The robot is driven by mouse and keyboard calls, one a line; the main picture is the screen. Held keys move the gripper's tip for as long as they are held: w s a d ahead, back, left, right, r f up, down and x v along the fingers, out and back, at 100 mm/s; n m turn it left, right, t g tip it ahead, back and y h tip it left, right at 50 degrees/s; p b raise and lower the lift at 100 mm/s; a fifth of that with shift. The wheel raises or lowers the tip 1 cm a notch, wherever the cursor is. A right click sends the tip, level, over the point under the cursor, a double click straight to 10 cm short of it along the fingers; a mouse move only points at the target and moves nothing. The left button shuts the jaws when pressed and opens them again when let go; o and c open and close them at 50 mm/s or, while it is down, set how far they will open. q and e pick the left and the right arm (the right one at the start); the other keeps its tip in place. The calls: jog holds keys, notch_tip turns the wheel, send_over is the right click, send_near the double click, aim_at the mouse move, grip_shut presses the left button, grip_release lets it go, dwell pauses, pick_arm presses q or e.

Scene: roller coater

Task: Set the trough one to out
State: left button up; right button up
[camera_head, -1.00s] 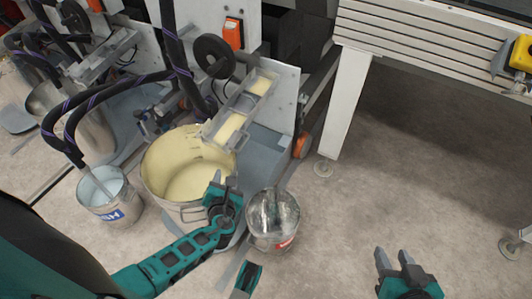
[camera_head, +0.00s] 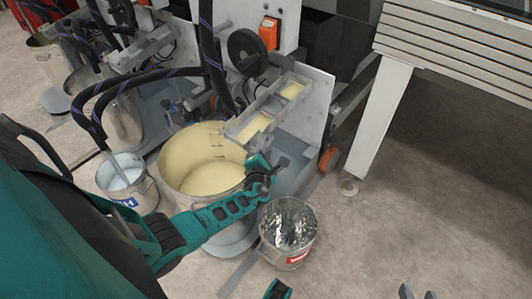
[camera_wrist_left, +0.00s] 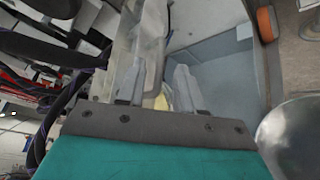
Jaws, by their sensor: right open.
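The trough (camera_head: 277,101) is a narrow metal channel with yellow coating inside. It slopes down to the left, with its low end over the big bucket of yellow coating (camera_head: 207,183). My left gripper (camera_head: 277,164) is just below and right of the trough's low end, beside the bucket rim. In the left wrist view its fingers (camera_wrist_left: 155,88) are apart, and the trough (camera_wrist_left: 150,35) shows ahead of them, partly behind the left finger. I cannot tell whether they touch it. My right gripper (camera_head: 417,293) is open and empty at the bottom edge, mostly cut off.
A metal bucket (camera_head: 288,240) with shiny lining stands below my left gripper. A smaller bucket of pale liquid (camera_head: 122,182) with hoses stands left. A black handwheel (camera_head: 247,52) is above the trough. A white machine leg (camera_head: 374,122) stands right; the floor there is clear.

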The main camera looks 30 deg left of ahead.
pick_arm(q)
jog(key=shift+b+x, duration=0.35)
jog(key=shift+x, duration=0.8)
grip_shut()
